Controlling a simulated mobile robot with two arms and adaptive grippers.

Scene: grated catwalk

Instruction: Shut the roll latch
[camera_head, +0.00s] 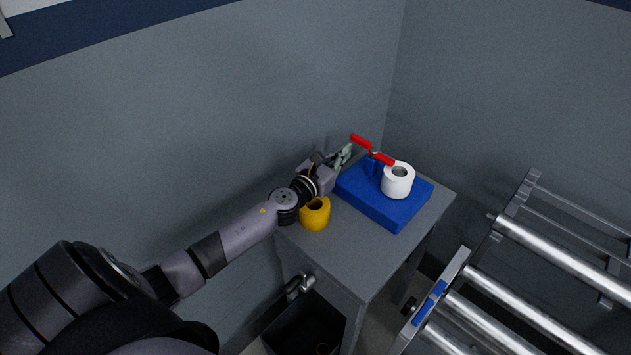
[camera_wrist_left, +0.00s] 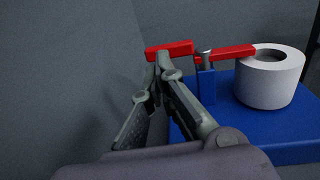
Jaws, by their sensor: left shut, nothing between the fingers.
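The roll latch is a red bar (camera_head: 361,142) pivoting on a short blue post (camera_wrist_left: 205,85). The post stands on a blue base block (camera_head: 404,215) on a grey cabinet top. A white roll (camera_head: 397,181) stands upright on the block; the bar's right end reaches its near upper rim, and I cannot tell if they touch. My left gripper (camera_head: 346,153) is shut and empty, beside the bar's left end. In the left wrist view the fingertips (camera_wrist_left: 161,65) overlap the lower edge of the red bar (camera_wrist_left: 172,49); contact is unclear.
A yellow hollow object (camera_head: 315,216) stands on the cabinet (camera_head: 357,262) under my left wrist. Walls close in behind and left. A metal roller conveyor (camera_head: 560,254) lies right. A dark bin (camera_head: 303,328) sits below the cabinet's front. The front cabinet top is clear.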

